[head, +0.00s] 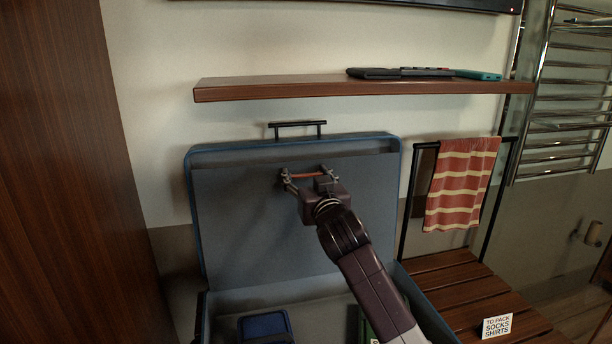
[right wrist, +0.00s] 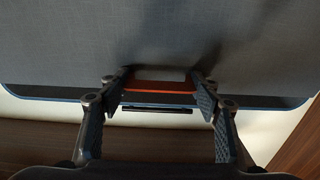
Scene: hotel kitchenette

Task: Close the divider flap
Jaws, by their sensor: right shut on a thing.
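The grey divider flap (head: 245,215) stands upright against the raised lid of an open blue suitcase (head: 192,200). An orange pull strip (head: 306,175) is near the flap's upper part. My right gripper (head: 308,178) is at this strip, with its fingers at the two ends of it. In the right wrist view, the orange strip (right wrist: 158,86) spans between the fingertips of my right gripper (right wrist: 160,92), which is shut on it. My left gripper is not in view.
The case bottom holds a dark blue item (head: 265,325) and a green item (head: 367,325), partly hidden by my arm. A wooden shelf (head: 300,90) hangs above the lid. A slatted bench (head: 450,280) with a card (head: 497,327) and a striped towel (head: 461,185) are at right.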

